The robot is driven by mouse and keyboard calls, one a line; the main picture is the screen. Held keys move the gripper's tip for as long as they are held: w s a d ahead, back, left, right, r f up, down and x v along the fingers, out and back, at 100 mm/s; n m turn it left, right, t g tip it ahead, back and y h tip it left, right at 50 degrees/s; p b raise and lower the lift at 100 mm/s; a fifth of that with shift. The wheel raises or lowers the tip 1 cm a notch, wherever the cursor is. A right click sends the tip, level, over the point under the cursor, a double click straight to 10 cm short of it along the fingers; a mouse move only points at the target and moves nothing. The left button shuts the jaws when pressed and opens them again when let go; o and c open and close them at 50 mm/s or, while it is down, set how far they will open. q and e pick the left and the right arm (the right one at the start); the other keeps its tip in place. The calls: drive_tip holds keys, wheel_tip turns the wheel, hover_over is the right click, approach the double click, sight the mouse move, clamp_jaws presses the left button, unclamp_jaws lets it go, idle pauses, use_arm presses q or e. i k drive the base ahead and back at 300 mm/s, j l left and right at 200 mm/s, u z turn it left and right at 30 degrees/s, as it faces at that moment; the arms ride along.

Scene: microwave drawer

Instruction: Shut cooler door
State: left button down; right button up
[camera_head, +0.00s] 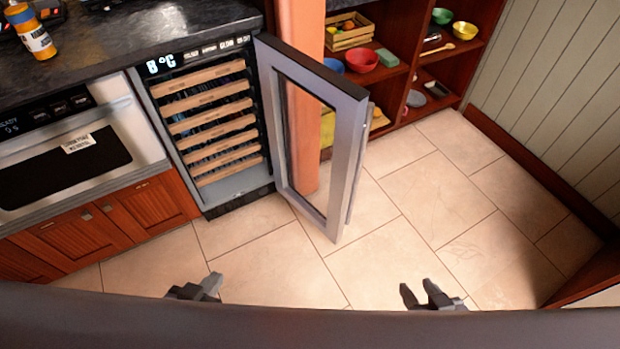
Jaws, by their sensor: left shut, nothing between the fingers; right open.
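The cooler (211,193) stands under the dark counter, with several wooden-fronted shelves and a lit display reading about 8 °C. Its glass door (357,134), with a grey metal frame, is hinged on the right and stands wide open, swung out toward me. A handle runs along the door's right side. My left gripper (215,282) is shut and empty, low in the view, below and left of the door. My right gripper (414,286) is open and empty, below and right of the door. Neither gripper touches the door.
A microwave drawer (120,119) is left of the cooler above wooden cabinets (75,238). An orange pillar (300,130) and open shelves (440,75) with bowls stand behind the door. An orange bottle (33,35) is on the counter. The tiled floor (430,215) is clear.

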sight(276, 59)
drive_tip(key=k+u, duration=0.3)
drive_tip(key=k+j+u, duration=0.1)
drive_tip(key=u, duration=1.5)
drive_tip(key=l, duration=0.35)
drive_tip(key=k+l+u, duration=0.15)
drive_tip(key=l, duration=0.9)
drive_tip(key=k+l, duration=0.15)
drive_tip(key=l, duration=1.15)
drive_tip(key=k+l, duration=0.15)
drive_tip(key=l, duration=1.15)
drive_tip(key=k+u, duration=0.05)
